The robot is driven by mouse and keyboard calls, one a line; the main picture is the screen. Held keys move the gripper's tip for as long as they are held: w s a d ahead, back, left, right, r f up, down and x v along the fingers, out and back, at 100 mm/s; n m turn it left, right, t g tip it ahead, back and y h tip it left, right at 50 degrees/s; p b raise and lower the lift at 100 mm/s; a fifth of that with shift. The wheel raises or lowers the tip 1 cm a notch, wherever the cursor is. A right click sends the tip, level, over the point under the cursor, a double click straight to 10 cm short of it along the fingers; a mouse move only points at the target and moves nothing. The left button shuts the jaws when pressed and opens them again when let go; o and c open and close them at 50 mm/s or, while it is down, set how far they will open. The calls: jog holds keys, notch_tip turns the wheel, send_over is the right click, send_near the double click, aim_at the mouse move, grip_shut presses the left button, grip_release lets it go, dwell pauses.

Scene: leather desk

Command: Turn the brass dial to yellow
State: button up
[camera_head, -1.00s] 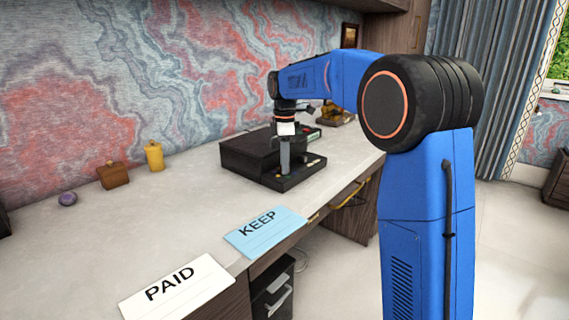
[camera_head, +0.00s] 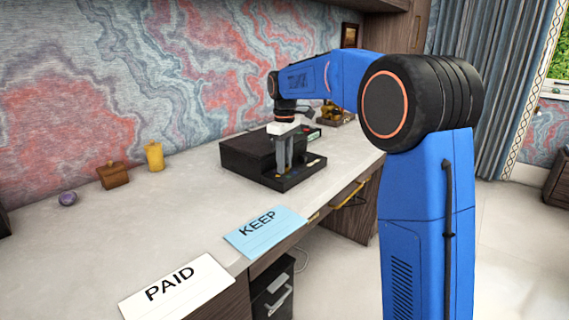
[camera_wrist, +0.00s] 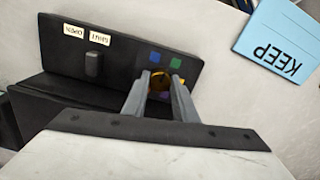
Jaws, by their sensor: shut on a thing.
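The brass dial (camera_wrist: 160,79) is on the front ledge of a black box (camera_wrist: 60,55), seen in the wrist view. My gripper (camera_wrist: 161,85) has its two fingers on either side of the dial and is shut on it. Colour marks surround the dial: a blue mark (camera_wrist: 155,57), a green mark (camera_wrist: 175,63) and a yellow one (camera_wrist: 183,81) partly hidden by a finger. The dial's pointer is too small to tell. In the head view, my gripper (camera_head: 285,168) points down onto the ledge of the black box (camera_head: 248,155), and the dial is hidden.
A small black switch (camera_wrist: 93,64) with two white labels is on the same ledge. A blue KEEP card (camera_head: 265,232) and a white PAID card (camera_head: 178,290) lie along the desk's front edge. A yellow canister (camera_head: 154,157), a wooden box (camera_head: 112,176) and a purple ball (camera_head: 68,198) stand left.

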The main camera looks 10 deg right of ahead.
jog(key=m, duration=0.4)
jog(key=shift+m, duration=0.4)
jog(key=m, duration=0.3)
jog(key=shift+m, duration=0.3)
jog(key=m, duration=0.4)
jog(key=shift+m, duration=2.1)
jog(key=o, duration=1)
jog(key=shift+o, duration=0.2)
jog(key=shift+r, duration=0.15)
